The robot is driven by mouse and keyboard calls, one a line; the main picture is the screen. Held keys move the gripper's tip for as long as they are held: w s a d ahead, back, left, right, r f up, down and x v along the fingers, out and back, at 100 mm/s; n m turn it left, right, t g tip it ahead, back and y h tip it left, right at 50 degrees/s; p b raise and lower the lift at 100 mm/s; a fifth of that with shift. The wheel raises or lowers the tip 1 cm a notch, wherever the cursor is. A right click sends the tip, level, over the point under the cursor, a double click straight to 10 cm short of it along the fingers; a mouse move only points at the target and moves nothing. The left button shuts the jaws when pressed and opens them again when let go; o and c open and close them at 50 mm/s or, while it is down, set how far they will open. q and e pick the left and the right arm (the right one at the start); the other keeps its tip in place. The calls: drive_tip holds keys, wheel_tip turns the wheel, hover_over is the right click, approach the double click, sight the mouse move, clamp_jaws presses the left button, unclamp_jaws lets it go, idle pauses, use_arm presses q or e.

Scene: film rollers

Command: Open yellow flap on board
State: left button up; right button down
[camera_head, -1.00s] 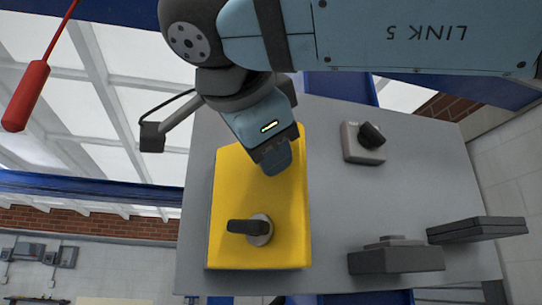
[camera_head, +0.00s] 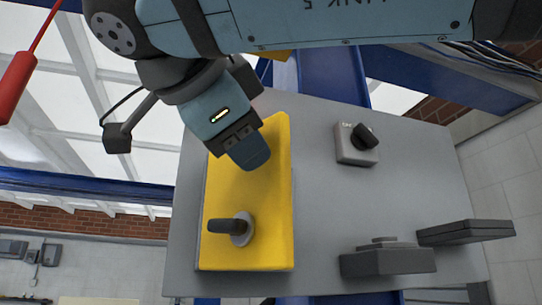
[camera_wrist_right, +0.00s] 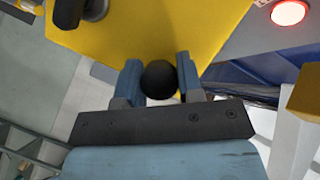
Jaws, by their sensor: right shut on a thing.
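The yellow flap (camera_head: 268,205) is on the grey board (camera_head: 322,218), on its left part. A black handle (camera_head: 226,226) on a round grey base stands on the flap's lower part; in the right wrist view a dark handle (camera_wrist_right: 96,9) shows at the top left. My right gripper (camera_head: 252,155) is over the flap's upper part in the head view. In the right wrist view its fingers are shut on a black round knob (camera_wrist_right: 159,80) at the flap's edge. The fingers hide the knob in the head view. My left gripper is not in view.
A switch with a black knob (camera_head: 357,143) sits on the board right of the flap. Dark grey boxes (camera_head: 388,262) stand at the lower right. A red round light (camera_wrist_right: 289,12) shows in the wrist view. The board's middle is clear.

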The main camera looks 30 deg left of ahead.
drive_tip(key=c, duration=0.9)
unclamp_jaws()
drive_tip(key=shift+o, duration=0.7)
drive_tip(key=p+v, duration=0.2)
drive_tip(key=v, duration=1.1)
drive_tip(key=shift+s+r, duration=0.15)
drive_tip(key=shift+s, duration=0.25)
drive_tip(key=shift+d, duration=0.1)
drive_tip(key=shift+c, duration=0.4)
